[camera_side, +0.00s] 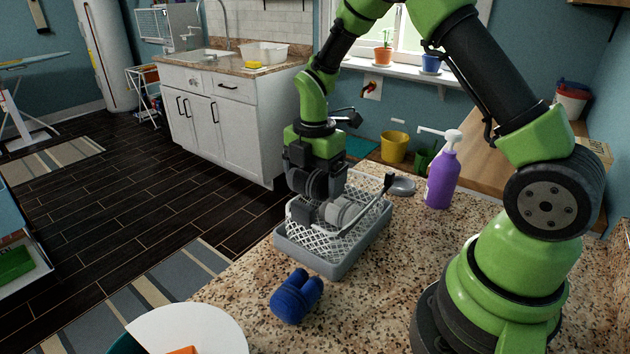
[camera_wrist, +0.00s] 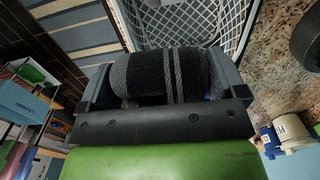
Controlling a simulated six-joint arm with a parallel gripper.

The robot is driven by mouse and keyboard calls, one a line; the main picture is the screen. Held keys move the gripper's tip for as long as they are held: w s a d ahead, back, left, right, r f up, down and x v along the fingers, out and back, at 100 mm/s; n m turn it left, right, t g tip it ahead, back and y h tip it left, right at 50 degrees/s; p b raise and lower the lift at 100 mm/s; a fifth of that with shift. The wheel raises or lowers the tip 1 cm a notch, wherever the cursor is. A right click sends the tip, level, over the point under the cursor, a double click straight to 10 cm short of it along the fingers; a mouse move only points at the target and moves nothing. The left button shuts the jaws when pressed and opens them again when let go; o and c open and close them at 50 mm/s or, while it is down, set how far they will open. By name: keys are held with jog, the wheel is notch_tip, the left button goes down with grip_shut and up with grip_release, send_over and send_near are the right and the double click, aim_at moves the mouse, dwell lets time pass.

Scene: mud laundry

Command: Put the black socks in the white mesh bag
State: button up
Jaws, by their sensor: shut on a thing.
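My gripper (camera_side: 326,207) points down at the grey basket and is shut on a dark rolled pair of socks (camera_side: 342,213). In the wrist view the black socks (camera_wrist: 145,75) lie between the two grey fingers, with ribbed grey cuffs toward the right. The white mesh bag (camera_side: 368,188) shows as open white netting lining a shallow grey tray (camera_side: 340,268). The held socks are over or inside the mesh; I cannot tell whether they touch its bottom. In the wrist view the mesh (camera_wrist: 180,20) is just beyond the socks.
A blue rolled sock pair (camera_side: 296,296) lies on the speckled counter in front of the tray. A purple pump bottle (camera_side: 441,178) and a small grey dish (camera_side: 401,186) stand to the right and behind. A white round lid (camera_side: 190,330) is at the front left.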

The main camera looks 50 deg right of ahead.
jog(key=shift+f, duration=0.4)
jog(key=shift+f, duration=0.1)
jog(key=shift+f, duration=0.4)
jog(key=shift+f, duration=0.1)
